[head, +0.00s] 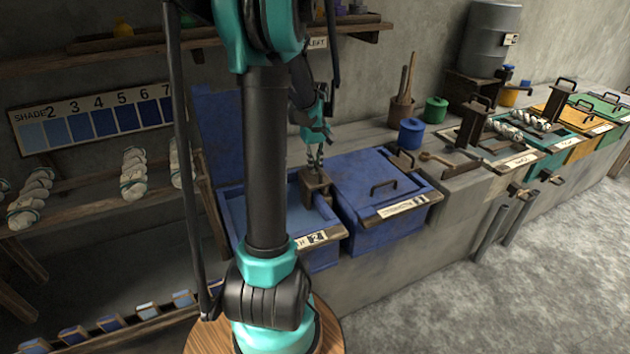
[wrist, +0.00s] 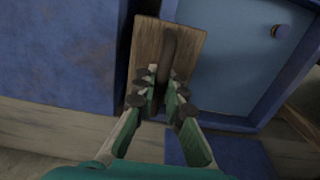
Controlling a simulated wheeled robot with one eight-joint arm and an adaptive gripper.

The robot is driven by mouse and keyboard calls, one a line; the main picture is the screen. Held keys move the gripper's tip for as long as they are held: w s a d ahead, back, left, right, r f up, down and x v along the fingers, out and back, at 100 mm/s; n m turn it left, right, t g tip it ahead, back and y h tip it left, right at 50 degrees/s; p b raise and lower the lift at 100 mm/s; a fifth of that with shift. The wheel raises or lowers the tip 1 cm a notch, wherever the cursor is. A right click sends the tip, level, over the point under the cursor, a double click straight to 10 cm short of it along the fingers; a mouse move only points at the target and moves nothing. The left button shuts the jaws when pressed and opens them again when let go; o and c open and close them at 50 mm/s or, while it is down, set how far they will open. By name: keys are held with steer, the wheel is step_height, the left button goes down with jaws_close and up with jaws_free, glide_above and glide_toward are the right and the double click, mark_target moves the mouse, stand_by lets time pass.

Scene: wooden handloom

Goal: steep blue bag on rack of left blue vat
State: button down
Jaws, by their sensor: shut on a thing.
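The left blue vat (head: 232,212) stands open behind my arm, with flat blue liquid inside. Its rim and liquid also show at the right in the wrist view (wrist: 262,122). A wooden rack piece with a dark grip bar (head: 316,188) is upright at the vat's right side. In the wrist view my gripper (wrist: 165,88) is shut on the bar of this wooden rack piece (wrist: 150,40). In the head view my gripper (head: 315,160) is just above it.
A lidded blue vat (head: 375,200) adjoins on the right. A blue panel (head: 222,120) stands behind the left vat. Blue and green pots (head: 411,133) and a cup of sticks are on the counter. A shelf (head: 80,60) overhangs at left. Floor at right is clear.

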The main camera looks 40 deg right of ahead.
mark_target(315, 176)
steer(key=shift+f, duration=3.05)
stand_by(2.7)
